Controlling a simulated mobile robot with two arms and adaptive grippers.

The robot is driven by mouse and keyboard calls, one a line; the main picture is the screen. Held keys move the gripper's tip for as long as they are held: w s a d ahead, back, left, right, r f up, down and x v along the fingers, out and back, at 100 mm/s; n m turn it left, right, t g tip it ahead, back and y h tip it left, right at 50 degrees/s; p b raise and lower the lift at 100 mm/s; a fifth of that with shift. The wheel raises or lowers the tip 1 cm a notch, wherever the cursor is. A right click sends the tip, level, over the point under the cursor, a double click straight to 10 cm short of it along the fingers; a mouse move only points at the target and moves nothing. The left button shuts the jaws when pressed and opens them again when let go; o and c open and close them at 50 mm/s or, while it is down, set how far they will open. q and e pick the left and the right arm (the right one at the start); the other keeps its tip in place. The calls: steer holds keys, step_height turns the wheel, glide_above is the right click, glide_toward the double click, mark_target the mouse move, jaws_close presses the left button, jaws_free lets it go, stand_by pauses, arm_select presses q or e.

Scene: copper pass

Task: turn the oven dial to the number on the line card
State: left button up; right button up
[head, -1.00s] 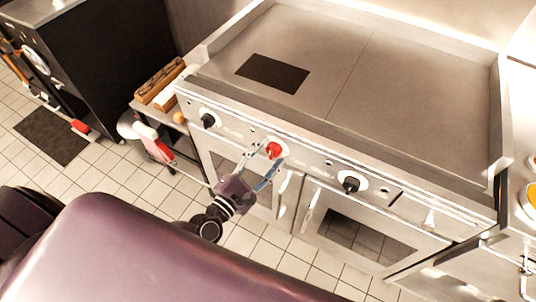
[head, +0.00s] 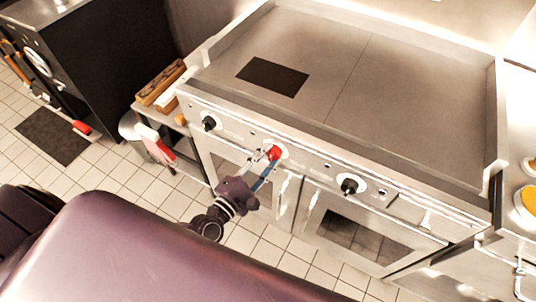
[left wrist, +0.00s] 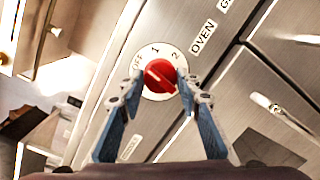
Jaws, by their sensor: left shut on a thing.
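The red oven dial (head: 274,152) is on the front panel of the steel range. In the left wrist view the dial (left wrist: 160,74) sits on a round white plate marked OFF, 1 and 2, beside an OVEN label. A pale line on its face points to the upper left, roughly toward the OFF and 1 side; I cannot tell exactly which mark. My left gripper (head: 268,161) is shut on the dial, with a blue finger on each side in the left wrist view (left wrist: 160,84). I cannot make out a line card. My right gripper is not in view.
Black knobs are on the same panel, one to the left (head: 208,122) and one to the right (head: 349,186). Oven doors with handles lie below. A flat griddle top (head: 400,110) is above. A low shelf with wooden blocks (head: 160,82) stands at the left.

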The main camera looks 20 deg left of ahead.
arm_select(q)
steer(key=m+p, duration=0.3)
steer(key=shift+r, duration=0.25)
steer(key=m+p, duration=0.2)
steer(key=m, duration=0.1)
steer(key=shift+d+m+g+y, duration=0.1)
steer(key=shift+m+g+y, duration=0.3)
steer(key=m+p, duration=0.2)
steer(key=m, duration=0.1)
steer(key=shift+y+p, duration=0.3)
steer(key=shift+p, duration=0.05)
steer(key=m+p, duration=0.1)
steer(key=m, duration=0.2)
steer(key=shift+d+m+y+p, duration=0.1)
steer(key=shift+m+y+p, duration=0.2)
steer(key=m+p, duration=0.1)
steer(key=m, duration=0.2)
steer(key=shift+d+y, duration=0.1)
steer(key=shift+y, duration=0.2)
steer(key=m, duration=0.2)
steer(key=shift+s+f+m, duration=0.1)
steer(key=shift+m, duration=0.2)
steer(key=m, duration=0.3)
steer(key=shift+d+f+y, duration=0.1)
steer(key=shift+y, duration=0.3)
steer(key=shift+m+t, duration=0.3)
steer(key=shift+m, duration=1.3)
